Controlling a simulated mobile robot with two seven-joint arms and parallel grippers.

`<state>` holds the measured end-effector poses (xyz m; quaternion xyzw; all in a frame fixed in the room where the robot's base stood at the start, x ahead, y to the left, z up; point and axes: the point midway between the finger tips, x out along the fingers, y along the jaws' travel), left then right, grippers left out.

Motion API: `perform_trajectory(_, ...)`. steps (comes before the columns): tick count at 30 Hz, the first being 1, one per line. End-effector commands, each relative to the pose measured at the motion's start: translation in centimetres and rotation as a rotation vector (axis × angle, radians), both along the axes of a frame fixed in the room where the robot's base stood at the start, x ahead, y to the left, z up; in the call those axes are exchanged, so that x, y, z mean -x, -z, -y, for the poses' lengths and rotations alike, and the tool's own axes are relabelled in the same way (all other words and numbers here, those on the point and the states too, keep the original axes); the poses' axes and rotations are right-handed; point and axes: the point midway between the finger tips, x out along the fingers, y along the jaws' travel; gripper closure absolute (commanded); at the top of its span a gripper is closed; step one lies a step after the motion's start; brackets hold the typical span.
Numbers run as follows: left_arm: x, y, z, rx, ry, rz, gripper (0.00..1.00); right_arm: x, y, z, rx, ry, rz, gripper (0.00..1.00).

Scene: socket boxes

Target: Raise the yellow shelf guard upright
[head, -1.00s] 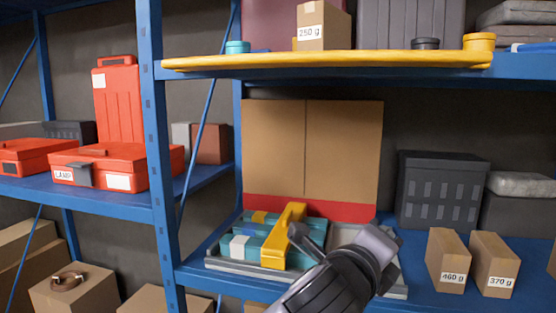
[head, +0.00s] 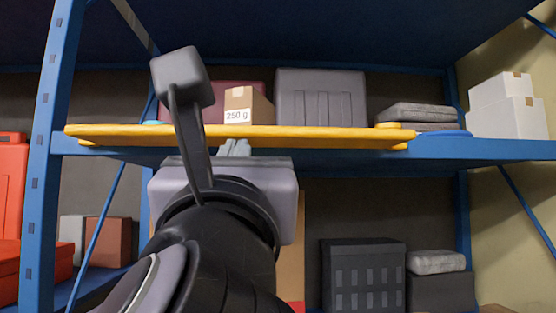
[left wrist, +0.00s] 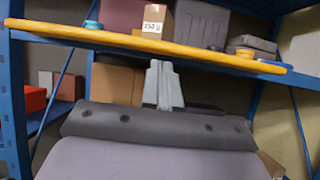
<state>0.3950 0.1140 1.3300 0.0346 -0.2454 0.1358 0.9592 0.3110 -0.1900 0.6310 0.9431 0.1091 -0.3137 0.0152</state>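The yellow shelf guard (head: 310,138) is a long bar lying flat along the front edge of the upper blue shelf. It also crosses the top of the left wrist view (left wrist: 200,52). My left gripper (head: 235,146) is just below the guard, left of its middle, with its fingers pointing at it. In the left wrist view its fingertips (left wrist: 161,66) sit close together beneath the bar, with nothing visible between them. I cannot tell whether they touch the guard. My arm hides part of the lower shelf. My right gripper is not in view.
Behind the guard stand a carton marked 250 g (head: 247,106), a grey case (head: 320,98) and stacked grey cases (head: 422,115). White boxes (head: 507,106) are at the right. A dark crate (head: 362,276) stands on the lower shelf. A blue upright (head: 50,160) is at the left.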

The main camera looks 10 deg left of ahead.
Motion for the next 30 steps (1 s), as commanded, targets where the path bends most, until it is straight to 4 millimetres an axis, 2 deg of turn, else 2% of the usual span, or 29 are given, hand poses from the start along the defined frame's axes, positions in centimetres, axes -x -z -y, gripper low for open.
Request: perform_trajectory(30,-6.3,-0.9,-1.8,0.0,-0.001,-0.002,1.0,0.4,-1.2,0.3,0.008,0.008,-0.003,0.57)
